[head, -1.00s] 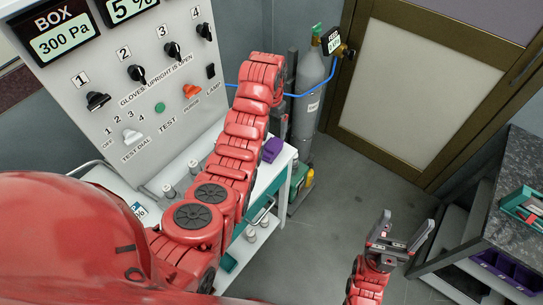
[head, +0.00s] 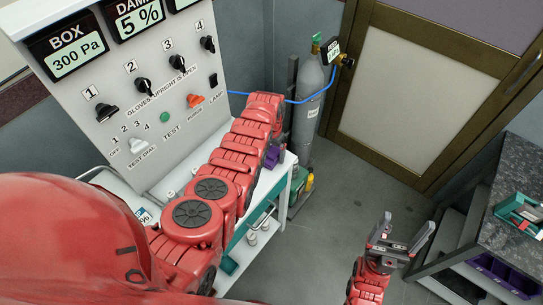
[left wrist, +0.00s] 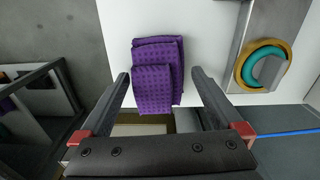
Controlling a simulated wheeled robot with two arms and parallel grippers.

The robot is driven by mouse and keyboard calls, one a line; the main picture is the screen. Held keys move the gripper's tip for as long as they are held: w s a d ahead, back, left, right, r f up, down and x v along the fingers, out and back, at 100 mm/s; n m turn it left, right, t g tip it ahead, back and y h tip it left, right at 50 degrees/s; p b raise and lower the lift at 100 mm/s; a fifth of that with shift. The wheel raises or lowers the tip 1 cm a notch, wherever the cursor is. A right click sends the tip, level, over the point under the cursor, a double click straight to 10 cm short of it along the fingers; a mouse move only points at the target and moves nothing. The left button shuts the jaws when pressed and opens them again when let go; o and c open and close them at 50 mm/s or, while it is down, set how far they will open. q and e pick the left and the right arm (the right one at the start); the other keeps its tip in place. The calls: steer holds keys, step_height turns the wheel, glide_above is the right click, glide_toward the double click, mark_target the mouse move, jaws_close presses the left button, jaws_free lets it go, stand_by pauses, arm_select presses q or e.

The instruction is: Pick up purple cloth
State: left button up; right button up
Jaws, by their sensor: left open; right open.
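The purple cloth (left wrist: 155,75) lies folded on a white surface in the left wrist view, close to the edge of that surface. My left gripper (left wrist: 158,75) is open, with its two fingers on either side of the cloth's near part; I cannot tell its height above the cloth. In the head view the cloth (head: 273,157) shows as a small purple patch on the white cart top, partly hidden by my left arm. My left gripper's fingers are mostly hidden there behind the arm. My right gripper (head: 402,236) is open and empty above the floor at the lower right.
A panel (head: 150,110) with knobs and displays stands at the left. A grey gas cylinder (head: 309,100) stands behind the cart. A dark counter (head: 510,190) with a teal tray (head: 520,212) is at the right.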

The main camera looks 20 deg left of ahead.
arm_select(q)
steer(key=shift+f, duration=0.4)
steer(key=c, duration=1.2)
